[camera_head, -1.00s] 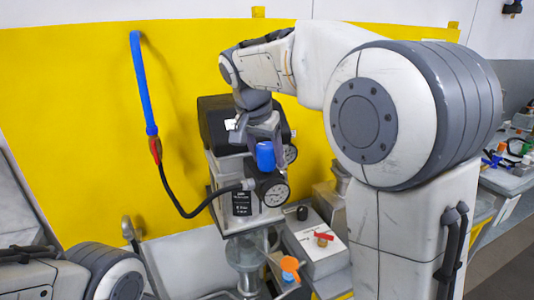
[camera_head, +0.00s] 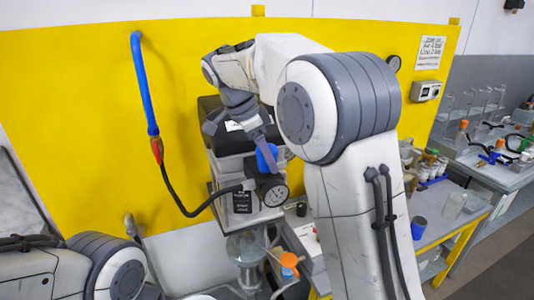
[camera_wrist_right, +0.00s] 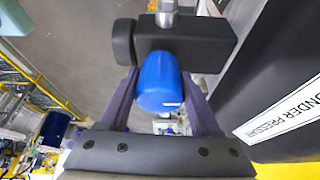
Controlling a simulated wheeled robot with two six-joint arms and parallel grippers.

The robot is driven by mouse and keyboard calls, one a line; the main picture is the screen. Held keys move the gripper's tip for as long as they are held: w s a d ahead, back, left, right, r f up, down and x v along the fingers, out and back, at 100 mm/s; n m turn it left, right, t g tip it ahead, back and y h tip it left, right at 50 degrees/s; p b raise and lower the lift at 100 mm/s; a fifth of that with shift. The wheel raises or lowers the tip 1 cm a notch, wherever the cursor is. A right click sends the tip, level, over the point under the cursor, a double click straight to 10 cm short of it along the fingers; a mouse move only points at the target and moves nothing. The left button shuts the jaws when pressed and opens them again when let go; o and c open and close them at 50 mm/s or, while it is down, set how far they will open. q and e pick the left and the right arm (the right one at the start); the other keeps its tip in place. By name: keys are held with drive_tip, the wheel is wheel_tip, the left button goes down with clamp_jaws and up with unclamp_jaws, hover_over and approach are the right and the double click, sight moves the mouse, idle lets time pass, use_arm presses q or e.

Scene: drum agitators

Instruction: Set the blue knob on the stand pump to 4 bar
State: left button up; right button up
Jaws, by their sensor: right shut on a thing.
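In the right wrist view the blue knob (camera_wrist_right: 160,85) lies between my two fingers (camera_wrist_right: 160,95), against the pump's dark valve block (camera_wrist_right: 190,45). My left gripper is outside the views; only part of my left arm shows at lower left.
A black hose with a red fitting and blue tube (camera_head: 142,80) runs from the pump's left side along the yellow panel (camera_head: 80,120). A glass vessel and an orange handle (camera_head: 288,259) are below the pump. Benches with bottles (camera_head: 500,170) stand at right.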

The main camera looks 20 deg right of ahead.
drive_tip(key=shift+r+m, duration=0.1)
drive_tip(key=shift+m, duration=0.3)
drive_tip(key=o, duration=1.4)
drive_tip(key=shift+c, duration=0.2)
drive_tip(key=v, duration=1)
drive_tip(key=shift+r+p, duration=0.2)
drive_tip(key=shift+p, duration=0.1)
drive_tip(key=shift+a, duration=0.15)
